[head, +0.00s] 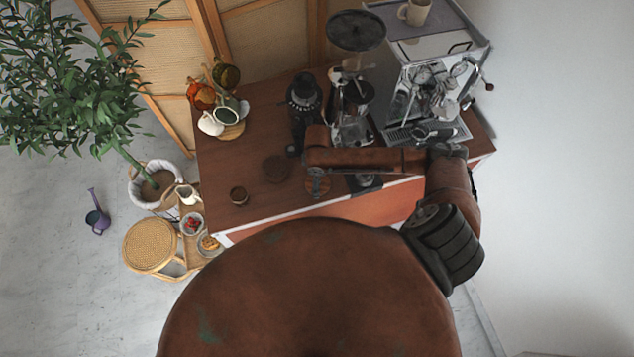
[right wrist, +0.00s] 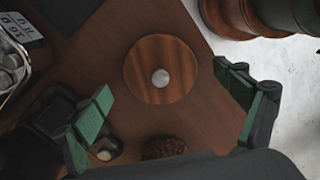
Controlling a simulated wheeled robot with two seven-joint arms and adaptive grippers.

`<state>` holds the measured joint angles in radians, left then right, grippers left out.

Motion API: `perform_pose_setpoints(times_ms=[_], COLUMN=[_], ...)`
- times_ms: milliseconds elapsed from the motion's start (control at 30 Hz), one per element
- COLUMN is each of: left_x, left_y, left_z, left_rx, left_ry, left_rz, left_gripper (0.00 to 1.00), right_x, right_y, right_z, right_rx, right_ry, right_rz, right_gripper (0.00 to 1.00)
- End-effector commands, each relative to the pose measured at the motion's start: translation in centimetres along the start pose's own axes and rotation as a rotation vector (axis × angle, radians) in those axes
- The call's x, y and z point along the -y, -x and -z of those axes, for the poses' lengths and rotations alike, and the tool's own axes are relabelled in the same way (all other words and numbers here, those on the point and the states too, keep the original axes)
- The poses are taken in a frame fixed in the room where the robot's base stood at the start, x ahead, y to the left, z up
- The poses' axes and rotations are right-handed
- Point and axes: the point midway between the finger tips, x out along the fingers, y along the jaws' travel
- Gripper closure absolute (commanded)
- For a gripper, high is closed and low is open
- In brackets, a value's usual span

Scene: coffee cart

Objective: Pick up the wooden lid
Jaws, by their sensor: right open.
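The wooden lid (right wrist: 145,62) is a round, striped brown disc with a pale round knob at its middle. It lies flat on the dark wooden counter near the front edge. In the head view the lid (head: 319,187) is partly hidden under my right gripper (head: 316,176). In the right wrist view my right gripper (right wrist: 165,85) is open, with one green-padded finger on each side of the lid and nothing held. The fingers look apart from the lid; the height above it is hard to tell. My left gripper is not in view.
A black grinder (head: 304,92) stands behind. A scale (right wrist: 22,28) and the espresso machine (head: 435,88) are to the right. The counter's front left is mostly clear.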

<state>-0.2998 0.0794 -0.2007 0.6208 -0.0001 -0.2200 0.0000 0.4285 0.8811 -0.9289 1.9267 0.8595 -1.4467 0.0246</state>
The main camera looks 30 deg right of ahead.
Motion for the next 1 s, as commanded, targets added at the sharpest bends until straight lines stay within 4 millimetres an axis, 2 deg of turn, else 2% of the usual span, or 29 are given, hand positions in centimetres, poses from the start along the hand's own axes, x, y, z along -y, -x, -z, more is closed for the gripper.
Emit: perform_pose_setpoints(times_ms=[133,400,1000], left_x=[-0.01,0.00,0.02], left_y=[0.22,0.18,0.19], left_z=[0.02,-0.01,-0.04], left_rx=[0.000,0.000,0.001], left_ry=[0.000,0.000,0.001], left_rz=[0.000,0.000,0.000], left_gripper=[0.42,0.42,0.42], right_x=[-0.05,-0.06,-0.07], right_y=[-1.39,-1.60,-1.57], right_z=[-0.02,-0.02,-0.04], right_rx=[0.000,-0.001,-0.001], right_ry=[-0.001,-0.001,-0.001], right_rz=[-0.001,-0.002,-0.002], right_gripper=[0.09,0.11,0.52])
